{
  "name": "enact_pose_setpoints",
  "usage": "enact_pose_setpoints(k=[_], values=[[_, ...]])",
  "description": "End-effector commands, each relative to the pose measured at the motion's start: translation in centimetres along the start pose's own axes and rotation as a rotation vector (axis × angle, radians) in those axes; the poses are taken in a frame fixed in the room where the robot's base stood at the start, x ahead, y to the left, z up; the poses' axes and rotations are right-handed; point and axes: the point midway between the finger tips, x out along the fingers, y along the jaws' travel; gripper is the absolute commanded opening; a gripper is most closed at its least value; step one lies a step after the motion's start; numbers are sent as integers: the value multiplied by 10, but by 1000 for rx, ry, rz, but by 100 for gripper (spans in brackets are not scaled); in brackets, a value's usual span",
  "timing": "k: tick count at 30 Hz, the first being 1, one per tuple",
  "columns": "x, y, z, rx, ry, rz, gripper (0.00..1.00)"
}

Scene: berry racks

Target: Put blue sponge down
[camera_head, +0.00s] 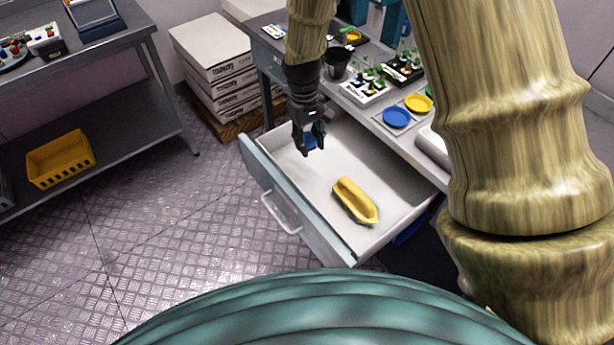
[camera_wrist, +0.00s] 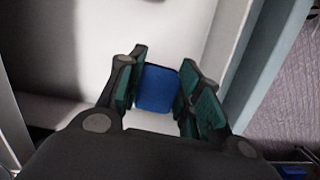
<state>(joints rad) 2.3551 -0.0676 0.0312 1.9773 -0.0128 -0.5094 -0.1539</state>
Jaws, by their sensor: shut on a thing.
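My gripper (camera_head: 309,138) is over the open drawer (camera_head: 385,163), near its back left part. It is shut on the blue sponge (camera_head: 311,142), which shows only as a small blue patch between the fingers. In the wrist view the sponge (camera_wrist: 157,88) is a blue block between the green finger pads of my gripper (camera_wrist: 160,92). The pale drawer floor lies behind it. I cannot tell whether the sponge touches the floor.
A yellow boat-shaped thing (camera_head: 355,201) lies in the drawer's front part. The table above bears a blue plate (camera_head: 396,117), a yellow plate (camera_head: 418,103) and seedling trays (camera_head: 364,90). Stacked boxes (camera_head: 215,65) stand behind. The drawer's middle is clear.

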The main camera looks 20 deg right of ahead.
Motion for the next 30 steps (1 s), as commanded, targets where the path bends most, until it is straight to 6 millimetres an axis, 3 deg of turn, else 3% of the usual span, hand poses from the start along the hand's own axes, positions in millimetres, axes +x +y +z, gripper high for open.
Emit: enact_pose_setpoints(k=[1,15,24,30], values=[[11,2,-5,-18,4,4,0],[16,9,-18,-113,0,12,0],[55,8,-22,-114,-2,12,0],[68,8,-25,-114,0,12,0]])
